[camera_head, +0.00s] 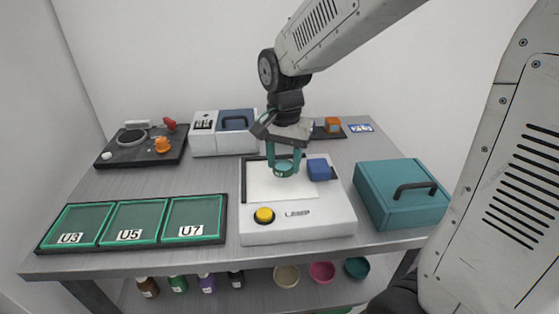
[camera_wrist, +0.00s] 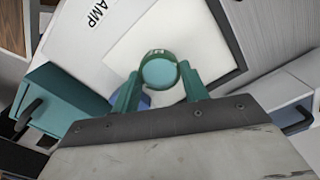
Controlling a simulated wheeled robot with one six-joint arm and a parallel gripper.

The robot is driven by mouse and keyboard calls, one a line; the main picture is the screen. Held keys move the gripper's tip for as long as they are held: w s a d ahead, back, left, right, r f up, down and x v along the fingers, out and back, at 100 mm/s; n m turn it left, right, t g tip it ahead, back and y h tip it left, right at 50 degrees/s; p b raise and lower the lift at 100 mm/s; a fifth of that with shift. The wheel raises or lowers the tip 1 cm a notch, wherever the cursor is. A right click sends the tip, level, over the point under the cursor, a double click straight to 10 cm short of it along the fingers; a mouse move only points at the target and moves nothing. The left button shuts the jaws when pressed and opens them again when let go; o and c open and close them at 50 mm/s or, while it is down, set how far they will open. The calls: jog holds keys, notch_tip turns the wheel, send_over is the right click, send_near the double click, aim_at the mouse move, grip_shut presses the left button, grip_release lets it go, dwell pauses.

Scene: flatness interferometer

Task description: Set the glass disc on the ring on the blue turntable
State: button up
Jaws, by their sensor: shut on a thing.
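My gripper (camera_head: 284,164) has teal fingers and is shut on the glass disc (camera_head: 284,170), a small round piece with a green rim and a label. It holds the disc over the pale panel (camera_head: 265,186) of the white lamp unit, left of a blue block (camera_head: 319,169). In the wrist view the disc (camera_wrist: 159,73) sits between the two fingertips (camera_wrist: 158,84), its pale face toward the camera. I cannot make out a blue turntable.
The white lamp unit (camera_head: 298,229) has a yellow button (camera_head: 264,215). Green-rimmed trays marked U3, U5 and U7 (camera_head: 226,237) stand front left. A teal case (camera_head: 396,201) is at right. A white unit with a blue lid (camera_head: 205,145) stands behind. Table between trays and plate is clear.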

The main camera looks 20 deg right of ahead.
jog(key=s, duration=0.4)
jog(key=s+r, duration=0.1)
jog(key=s, duration=0.8)
jog(key=shift+s+r, duration=0.15)
jog(key=shift+s, duration=0.25)
